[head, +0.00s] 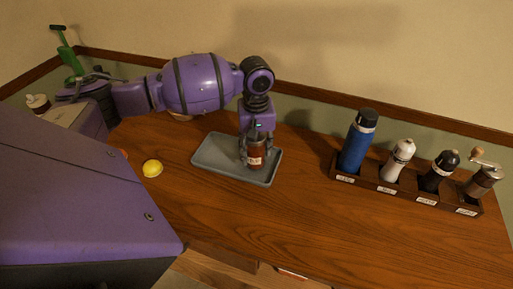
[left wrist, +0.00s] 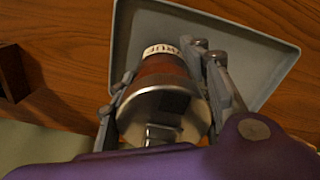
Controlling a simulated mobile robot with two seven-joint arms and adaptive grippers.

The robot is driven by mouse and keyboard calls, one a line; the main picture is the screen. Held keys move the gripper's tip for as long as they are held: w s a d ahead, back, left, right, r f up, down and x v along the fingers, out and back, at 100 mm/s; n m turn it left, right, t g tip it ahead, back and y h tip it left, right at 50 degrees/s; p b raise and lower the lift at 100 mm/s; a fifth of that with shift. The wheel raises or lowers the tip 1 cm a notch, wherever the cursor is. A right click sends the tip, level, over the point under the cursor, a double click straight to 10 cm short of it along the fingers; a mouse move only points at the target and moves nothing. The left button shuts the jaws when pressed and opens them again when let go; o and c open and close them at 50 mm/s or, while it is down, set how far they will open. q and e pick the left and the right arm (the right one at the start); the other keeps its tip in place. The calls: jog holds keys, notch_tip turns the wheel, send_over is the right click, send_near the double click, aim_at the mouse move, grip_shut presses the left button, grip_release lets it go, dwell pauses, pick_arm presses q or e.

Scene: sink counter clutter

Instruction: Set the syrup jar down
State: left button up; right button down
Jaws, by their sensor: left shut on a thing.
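The syrup jar (head: 255,156) is reddish brown with a pale label and a metal lid. My left gripper (head: 257,150) is shut on it from above, with fingers on both sides. The jar is over the right part of a grey tray (head: 213,153); I cannot tell whether its base touches the tray. In the left wrist view the jar (left wrist: 163,71) sits between the fingers of the gripper (left wrist: 163,85), its lid towards the camera. The tray (left wrist: 262,62) shows behind it. My right gripper is not in view.
A yellow lemon-like thing (head: 152,168) lies left of the tray. At the right, a wooden rack (head: 408,191) holds a blue bottle (head: 358,141), a white mill (head: 397,160), a black mill (head: 439,171) and a hand grinder (head: 483,180). The wooden counter (head: 300,225) is clear in front.

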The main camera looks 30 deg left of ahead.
pick_arm(q)
jog(key=shift+r, duration=0.1)
jog(key=o, duration=1.5)
notch_tip(320, 180, up, 12)
jog(key=shift+p, duration=0.45)
